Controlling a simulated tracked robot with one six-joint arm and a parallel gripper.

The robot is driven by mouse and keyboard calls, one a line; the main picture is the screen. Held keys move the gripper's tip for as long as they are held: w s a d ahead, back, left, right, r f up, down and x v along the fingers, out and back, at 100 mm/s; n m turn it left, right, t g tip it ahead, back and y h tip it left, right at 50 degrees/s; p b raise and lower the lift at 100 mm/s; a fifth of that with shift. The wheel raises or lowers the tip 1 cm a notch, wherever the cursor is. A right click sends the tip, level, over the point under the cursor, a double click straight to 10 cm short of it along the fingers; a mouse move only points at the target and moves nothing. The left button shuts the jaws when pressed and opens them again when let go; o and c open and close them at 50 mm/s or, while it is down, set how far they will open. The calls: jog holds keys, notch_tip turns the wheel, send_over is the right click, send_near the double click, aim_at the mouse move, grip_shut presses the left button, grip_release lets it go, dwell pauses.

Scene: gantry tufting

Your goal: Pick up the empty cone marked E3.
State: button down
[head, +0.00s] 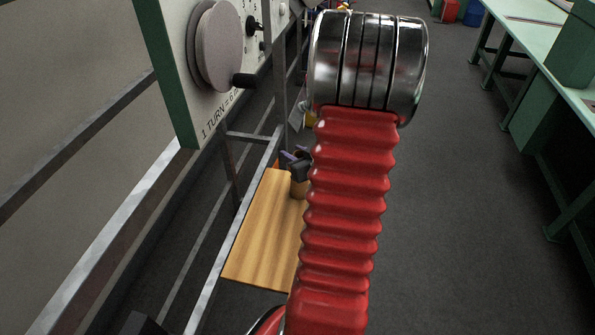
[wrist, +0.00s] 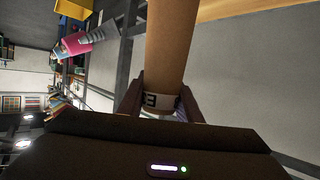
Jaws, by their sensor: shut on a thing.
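A bare tan cone (wrist: 168,48) runs up the wrist view from between my gripper's fingers. A white band on it shows a dark "3"; the mark's other character is mostly hidden. My gripper (wrist: 162,94) is shut on this cone, with one dark finger on each side. In the head view my gripper (head: 296,160) is small and partly hidden behind my red arm.
A pale panel with a round grey handwheel (head: 219,45) and a black knob stands at upper left. Metal frame rails run along the left of the shelf. Green benches (head: 545,75) stand at right beyond clear dark floor.

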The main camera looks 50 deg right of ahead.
jog(key=shift+r, duration=0.15)
notch_tip(320, 180, up, 10)
dwell(0.7)
dwell(0.5)
